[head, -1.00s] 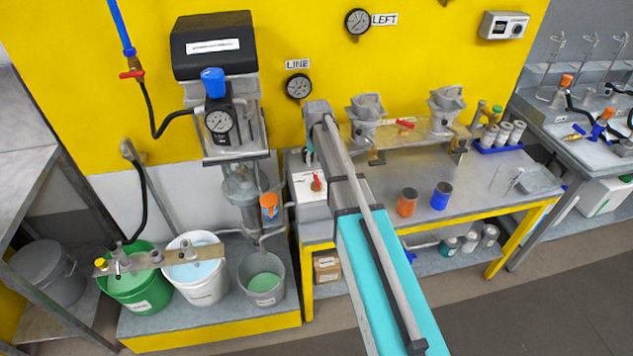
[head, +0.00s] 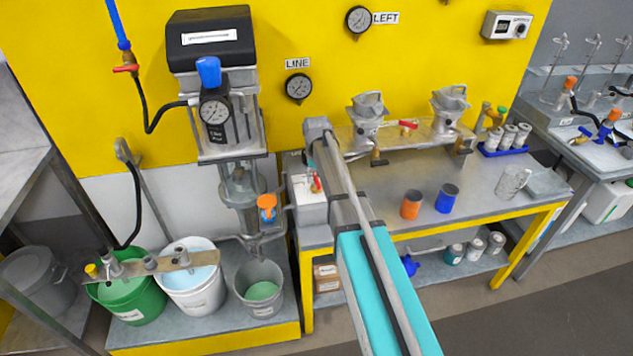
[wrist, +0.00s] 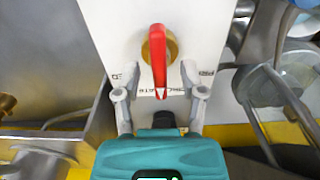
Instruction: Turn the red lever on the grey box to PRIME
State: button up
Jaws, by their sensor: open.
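The grey box (head: 308,212) stands at the left end of the bench, its pale top face (wrist: 120,30) filling the middle of the wrist view. The red lever (wrist: 158,60) sits on a brass hub and points down the wrist picture, towards my gripper's body. It also shows in the head view (head: 316,184). My gripper (wrist: 159,68) is open, with one finger on each side of the lever and gaps visible between. Small black labels lie left, right and below the lever, partly covered by fingers and lever; I cannot read them surely.
An orange valve handle (head: 267,207) and pipes under the mixing column (head: 240,185) stand close left of the box. An orange mug (head: 411,204) and a blue mug (head: 447,198) stand on the bench to the right. Another red handle (head: 408,124) lies further back.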

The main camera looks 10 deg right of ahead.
jog(key=shift+f, duration=0.15)
grip_shut()
dwell(0.4)
jog(key=shift+n, duration=0.4)
jog(key=n, duration=0.8)
dwell(0.5)
